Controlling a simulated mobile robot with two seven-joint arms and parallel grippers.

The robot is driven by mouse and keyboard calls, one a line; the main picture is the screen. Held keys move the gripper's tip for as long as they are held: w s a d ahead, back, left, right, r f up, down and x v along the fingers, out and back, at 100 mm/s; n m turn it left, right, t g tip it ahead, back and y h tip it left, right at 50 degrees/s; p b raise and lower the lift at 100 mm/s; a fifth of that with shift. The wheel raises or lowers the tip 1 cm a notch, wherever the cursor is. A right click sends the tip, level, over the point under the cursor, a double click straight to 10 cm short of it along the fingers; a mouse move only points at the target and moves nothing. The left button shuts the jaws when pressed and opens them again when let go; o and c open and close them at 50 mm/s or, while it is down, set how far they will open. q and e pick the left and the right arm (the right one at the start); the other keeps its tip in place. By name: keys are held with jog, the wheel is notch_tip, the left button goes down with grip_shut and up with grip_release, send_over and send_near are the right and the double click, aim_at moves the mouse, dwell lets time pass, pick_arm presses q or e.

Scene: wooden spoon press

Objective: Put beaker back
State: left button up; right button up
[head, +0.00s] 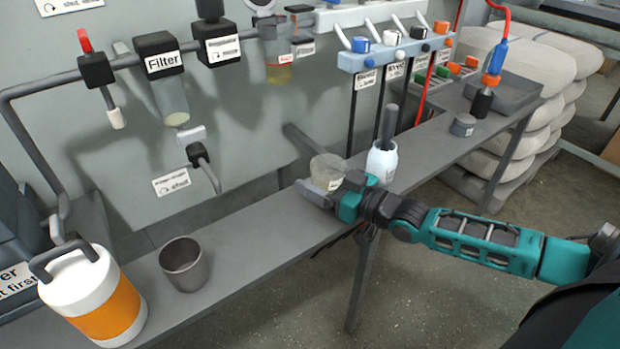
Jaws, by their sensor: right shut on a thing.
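The beaker (327,170) is a short, clear, greyish cup with a small label, near the middle of the grey bench. My right gripper (322,191) reaches in from the right and is shut on the beaker at its lower side. The beaker looks upright. The fingers and the beaker's base overlap in the picture, so I cannot tell whether it touches the bench. My left gripper is not in view.
A white bottle (381,163) with a dark handle stands just right of the beaker. A grey metal cup (184,264) and a white-orange canister (93,297) stand at left. Pipes, a filter (162,78) and hanging valves line the wall. The bench (260,232) between cup and beaker is clear.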

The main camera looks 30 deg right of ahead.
jog(key=shift+s+r, duration=0.1)
jog(key=o, duration=1.1)
jog(key=shift+f, duration=0.2)
jog(key=shift+r, duration=0.1)
jog(key=shift+s+d, duration=0.1)
jog(key=p+v, duration=0.3)
jog(key=v, duration=0.8)
jog(key=shift+s+d+p, duration=0.15)
jog(key=shift+s+p, duration=0.2)
